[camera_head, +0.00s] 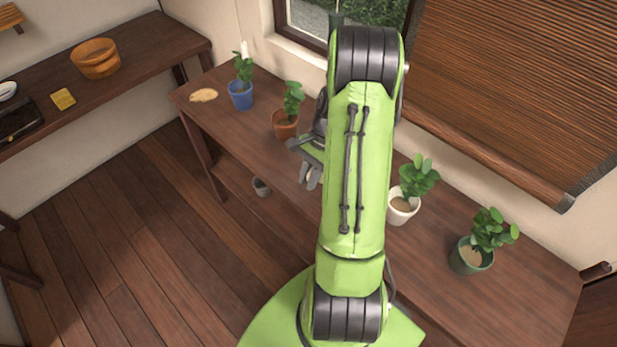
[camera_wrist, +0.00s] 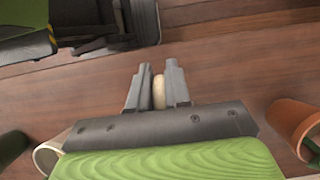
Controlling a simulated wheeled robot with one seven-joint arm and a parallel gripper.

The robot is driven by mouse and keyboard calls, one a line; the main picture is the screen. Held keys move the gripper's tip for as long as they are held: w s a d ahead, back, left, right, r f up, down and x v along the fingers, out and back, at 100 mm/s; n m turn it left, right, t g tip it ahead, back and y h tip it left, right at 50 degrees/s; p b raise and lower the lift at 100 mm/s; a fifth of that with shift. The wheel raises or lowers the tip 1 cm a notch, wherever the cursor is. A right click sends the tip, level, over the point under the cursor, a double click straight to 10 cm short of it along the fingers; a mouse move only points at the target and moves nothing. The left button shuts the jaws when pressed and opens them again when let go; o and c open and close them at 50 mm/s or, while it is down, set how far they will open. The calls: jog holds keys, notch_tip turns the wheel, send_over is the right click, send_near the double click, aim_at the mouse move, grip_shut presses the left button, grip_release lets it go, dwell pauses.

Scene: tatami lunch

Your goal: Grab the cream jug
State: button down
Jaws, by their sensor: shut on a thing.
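My gripper (camera_head: 310,172) is over the front edge of the long wooden table in the head view, left of my green arm. In the wrist view its two grey fingers (camera_wrist: 158,75) are closed on a narrow cream-coloured thing (camera_wrist: 158,92). Only a thin strip of this thing shows between the fingers, and I cannot tell whether it is part of the cream jug. In the head view, whatever is held is hidden by my gripper and arm. No whole jug shows in either view.
On the long table (camera_head: 540,300) stand a blue pot (camera_head: 241,100), a terracotta pot (camera_head: 285,128), a white pot (camera_head: 402,210) and a green pot (camera_head: 470,260), all with plants. A small grey vessel (camera_head: 261,187) sits lower down.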

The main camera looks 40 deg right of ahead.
jog(key=s+a, duration=0.4)
jog(key=s, duration=1.3)
jog(key=shift+f, duration=0.1)
